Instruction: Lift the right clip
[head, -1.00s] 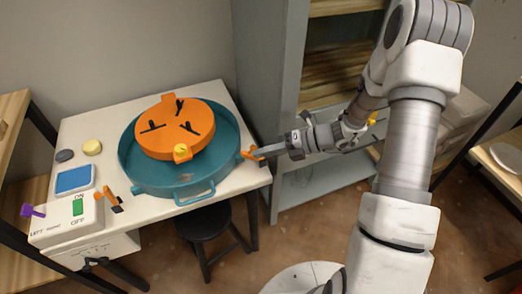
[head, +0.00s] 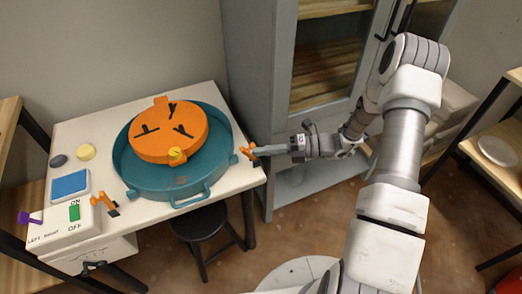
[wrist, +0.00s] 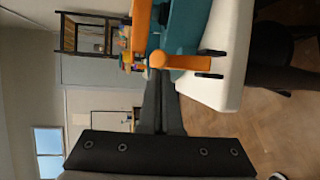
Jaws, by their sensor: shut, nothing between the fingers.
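The right clip (head: 248,151) is orange and sits at the right rim of the teal basin (head: 180,188). Another orange clip (head: 105,202) stands left of the basin, by the switch box.
An orange round lid (head: 150,150) with black marks and a yellow knob (head: 177,155) lies over the basin. The white table (head: 235,182) holds a switch box (head: 65,228). A grey cabinet (head: 257,80) stands behind; a black stool (head: 200,222) is below.

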